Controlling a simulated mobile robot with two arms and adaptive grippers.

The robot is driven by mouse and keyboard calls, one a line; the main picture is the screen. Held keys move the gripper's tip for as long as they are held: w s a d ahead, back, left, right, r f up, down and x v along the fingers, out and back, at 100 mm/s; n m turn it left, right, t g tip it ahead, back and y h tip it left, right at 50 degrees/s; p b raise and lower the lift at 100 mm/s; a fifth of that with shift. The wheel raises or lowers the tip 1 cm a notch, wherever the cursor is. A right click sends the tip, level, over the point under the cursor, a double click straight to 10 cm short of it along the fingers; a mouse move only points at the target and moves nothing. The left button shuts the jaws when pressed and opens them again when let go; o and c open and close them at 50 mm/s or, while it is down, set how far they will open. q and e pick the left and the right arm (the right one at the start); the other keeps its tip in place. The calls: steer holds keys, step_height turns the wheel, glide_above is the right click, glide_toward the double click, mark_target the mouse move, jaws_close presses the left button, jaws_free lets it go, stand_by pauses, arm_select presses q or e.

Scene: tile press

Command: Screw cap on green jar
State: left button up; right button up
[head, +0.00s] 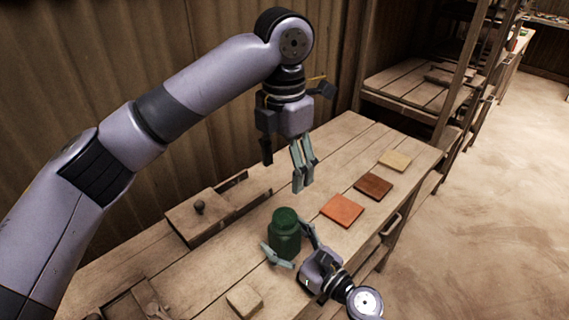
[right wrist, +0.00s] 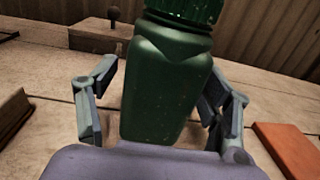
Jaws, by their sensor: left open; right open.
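The green jar (head: 285,240) stands upright on the wooden table. A ribbed dark green cap (right wrist: 185,8) sits at its top, cut off by the right wrist view's upper edge; the cap (head: 286,214) also shows in the head view. I cannot tell how tightly it is seated. My right gripper (head: 294,246) is open, low around the jar, with one finger on each side. In the right wrist view the jar's body (right wrist: 167,85) stands between these fingers. My left gripper (head: 284,168) is open and empty, pointing down above the table, beyond the jar.
An orange tile (head: 342,211), a brown tile (head: 373,186) and a pale tile (head: 395,160) lie in a row to the right. A wooden press with a knob (head: 199,208) is at the left. A pale block (head: 244,300) lies in front.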

steer(key=v, duration=1.2)
steer(key=shift+d, duration=0.15)
stand_by(0.3)
